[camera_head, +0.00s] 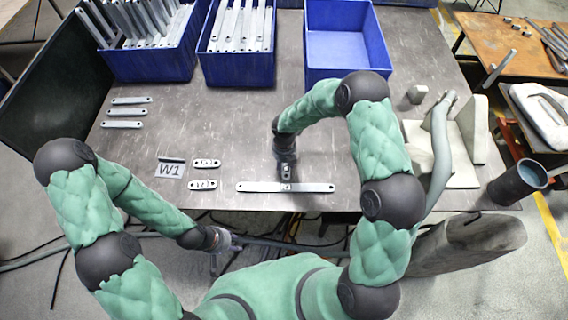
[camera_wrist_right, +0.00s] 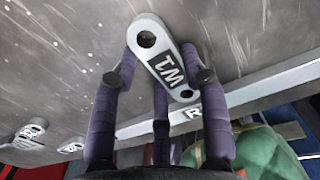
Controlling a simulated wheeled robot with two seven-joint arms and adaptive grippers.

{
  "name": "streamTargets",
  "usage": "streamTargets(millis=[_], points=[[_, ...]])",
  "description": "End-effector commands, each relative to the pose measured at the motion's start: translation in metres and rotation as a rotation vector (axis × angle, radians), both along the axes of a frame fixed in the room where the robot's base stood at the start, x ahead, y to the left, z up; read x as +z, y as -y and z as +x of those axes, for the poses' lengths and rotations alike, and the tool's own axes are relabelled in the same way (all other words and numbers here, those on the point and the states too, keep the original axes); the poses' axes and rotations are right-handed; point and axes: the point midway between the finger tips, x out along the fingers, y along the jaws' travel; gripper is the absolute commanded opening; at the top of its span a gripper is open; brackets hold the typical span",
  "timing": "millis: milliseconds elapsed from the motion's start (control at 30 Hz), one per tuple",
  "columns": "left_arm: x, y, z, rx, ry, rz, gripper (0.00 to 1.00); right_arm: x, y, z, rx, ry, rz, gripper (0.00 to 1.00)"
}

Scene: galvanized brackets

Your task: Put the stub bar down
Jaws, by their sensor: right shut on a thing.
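The stub bar (camera_wrist_right: 163,58) is a short light-grey bar with rounded ends, a hole near each end and a dark lettered label. In the right wrist view my right gripper (camera_wrist_right: 160,75) is shut on it, with fingers on both sides. In the head view my right gripper (camera_head: 286,165) points down at the table, just behind a long grey bar (camera_head: 260,187); the stub bar is mostly hidden there. I cannot tell whether it touches the table. My left gripper (camera_head: 220,243) hangs in front of the table's near edge; its fingers are unclear.
Two short bars (camera_head: 207,163) (camera_head: 203,185) lie left of the long bar, beside a W1 card (camera_head: 168,171). Several plain bars (camera_head: 125,112) lie farther left. Blue bins (camera_head: 235,70) line the back; the right one (camera_head: 345,62) is empty. A bracket fixture (camera_head: 455,150) stands right. The table's middle is clear.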

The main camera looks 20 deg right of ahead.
Motion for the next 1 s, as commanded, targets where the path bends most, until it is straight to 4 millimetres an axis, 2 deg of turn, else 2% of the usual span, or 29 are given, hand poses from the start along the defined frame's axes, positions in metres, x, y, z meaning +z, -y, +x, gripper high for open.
streamTargets(millis=[67, 100, 167, 200, 500, 633, 767, 1000], points=[[-0.001, 0.0, 0.0, 0.0, 0.0, 0.0, 0.4, -0.003, 0.0, 0.0, 0.0, 0.0, 0.0, 0.09], [-0.001, 0.0, 0.0, 0.0, 0.0, 0.0, 0.4, -0.003, 0.0, 0.0, 0.0, -0.001, 0.0, 0.48], [-0.001, 0.0, 0.0, 0.0, 0.0, 0.0, 0.4, -0.003, 0.0, 0.0, 0.0, 0.0, 0.0, 0.65], [-0.001, 0.0, 0.0, 0.0, 0.0, 0.0, 0.4, -0.003, 0.0, 0.0, 0.0, 0.0, 0.0, 0.69], [-0.001, 0.0, 0.0, 0.0, 0.0, 0.0, 0.4, -0.002, 0.0, 0.0, 0.0, 0.0, 0.0, 0.69], [0.002, 0.0, 0.0, 0.0, 0.0, 0.0, 0.4, 0.005, 0.0, 0.0, 0.0, 0.001, 0.0, 0.69], [0.01, 0.0, 0.0, 0.0, 0.0, 0.0, 0.4, 0.025, 0.0, 0.001, 0.0, 0.003, -0.001, 0.69], [0.027, 0.0, 0.0, 0.0, 0.0, 0.0, 0.4, 0.074, 0.0, 0.001, -0.001, 0.002, -0.001, 0.69]])
